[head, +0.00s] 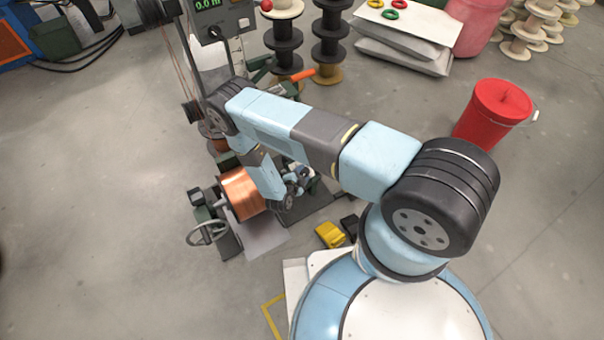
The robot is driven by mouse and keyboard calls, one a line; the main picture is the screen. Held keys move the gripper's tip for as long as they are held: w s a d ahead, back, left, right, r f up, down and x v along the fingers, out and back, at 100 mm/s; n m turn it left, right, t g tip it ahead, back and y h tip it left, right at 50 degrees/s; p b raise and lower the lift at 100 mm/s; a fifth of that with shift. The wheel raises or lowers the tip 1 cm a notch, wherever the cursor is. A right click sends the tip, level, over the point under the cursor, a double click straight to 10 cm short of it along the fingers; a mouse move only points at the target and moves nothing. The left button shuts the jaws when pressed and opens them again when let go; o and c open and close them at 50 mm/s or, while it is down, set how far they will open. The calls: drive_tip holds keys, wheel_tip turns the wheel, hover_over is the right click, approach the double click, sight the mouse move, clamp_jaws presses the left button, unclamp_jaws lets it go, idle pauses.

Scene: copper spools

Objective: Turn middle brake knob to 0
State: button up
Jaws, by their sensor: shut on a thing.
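My arm reaches over the winding machine and bends down beside a copper spool (242,192). My gripper (298,178) is low at the right of this spool, small and partly covered by my own arm links. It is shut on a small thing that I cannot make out. I cannot pick out the middle brake knob or read its setting in this view. The machine's upright carries a box with a green digital display (208,4).
A handwheel (206,232) sticks out at the machine's left. A yellow pedal (330,235) lies on the floor near my base. A red bucket (495,112) stands at right. Black spool stacks (284,40) and sacks (402,54) are behind. Floor at left is clear.

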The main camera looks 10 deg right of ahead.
drive_tip(key=shift+s+d+f+n+t+y, duration=0.15)
drive_tip(key=shift+s+f+n+t, duration=0.1)
drive_tip(key=shift+n+t, duration=0.3)
drive_tip(key=shift+s+d+f+n+t+y, duration=0.1)
drive_tip(key=shift+s+d+n+t+y, duration=0.1)
drive_tip(key=shift+n+t, duration=0.35)
drive_tip(key=shift+n, duration=0.3)
drive_tip(key=o, duration=0.7)
drive_tip(key=shift+o, duration=1.6)
drive_tip(key=shift+w+a+r, duration=0.1)
drive_tip(key=shift+w, duration=0.1)
drive_tip(key=shift+s+a, duration=0.1)
drive_tip(key=v, duration=1.3)
drive_tip(key=shift+s, duration=0.3)
